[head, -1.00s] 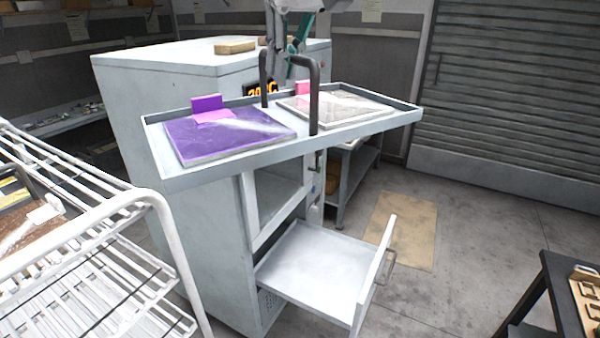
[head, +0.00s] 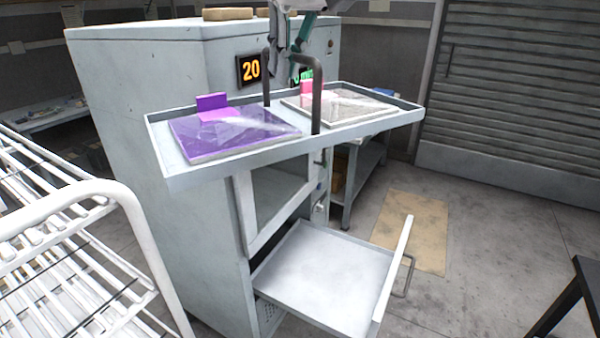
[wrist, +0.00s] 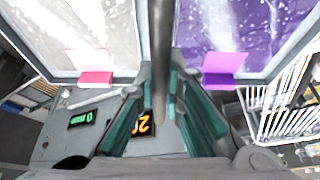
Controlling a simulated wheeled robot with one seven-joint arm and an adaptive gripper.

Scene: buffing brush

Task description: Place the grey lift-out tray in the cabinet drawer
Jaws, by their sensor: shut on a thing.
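The grey lift-out tray (head: 240,161) hangs level in the air by its dark arched handle (head: 316,95). It carries a purple panel (head: 215,140) with a purple block on the left and a pale speckled panel (head: 350,108) with a pink block on the right. My gripper (head: 294,52) is shut on the handle's top bar; its teal fingers close around the bar in the wrist view (wrist: 161,88). The cabinet drawer (head: 325,268) is pulled out and empty below the tray. The tray hides part of the cabinet front.
The grey cabinet (head: 150,150) with an orange "20" display (head: 249,69) stands behind the tray. A white wire rack (head: 90,230) is close on the left. A dark-legged table (head: 570,300) is at lower right. Floor is open right of the drawer.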

